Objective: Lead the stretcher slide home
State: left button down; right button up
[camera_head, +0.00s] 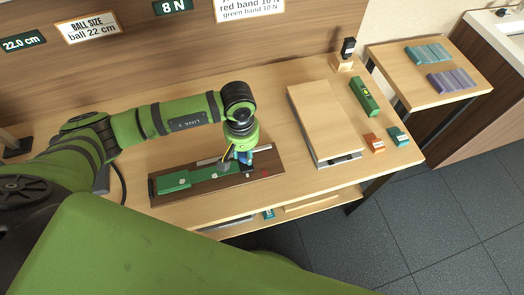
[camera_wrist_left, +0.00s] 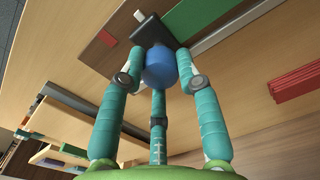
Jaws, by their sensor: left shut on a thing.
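A brown board (camera_head: 160,196) lies on the table with a green strip (camera_head: 200,179) along its left part. It also shows in the left wrist view (camera_wrist_left: 98,48). A dark slide piece (camera_wrist_left: 165,32) sits on the board, with a round blue knob (camera_wrist_left: 159,68) on it. My left gripper (camera_head: 239,163) is over the right part of the board. In the left wrist view its teal fingers are shut around the blue knob. A small white piece (camera_wrist_left: 138,15) and a red mark (camera_wrist_left: 107,38) are beside the dark slide. The fingers partly hide the slide in the head view. My right gripper is not in view.
A pale wooden box (camera_head: 325,108) stands right of the board, with bare table between. A green block (camera_head: 364,97), an orange block (camera_head: 374,142) and a teal block (camera_head: 398,136) lie beyond it. A side table (camera_head: 404,82) holds teal and purple bars.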

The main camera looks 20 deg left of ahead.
pick_arm(q)
jog(key=shift+w+a+r, duration=0.15)
jog(key=shift+w, duration=0.1)
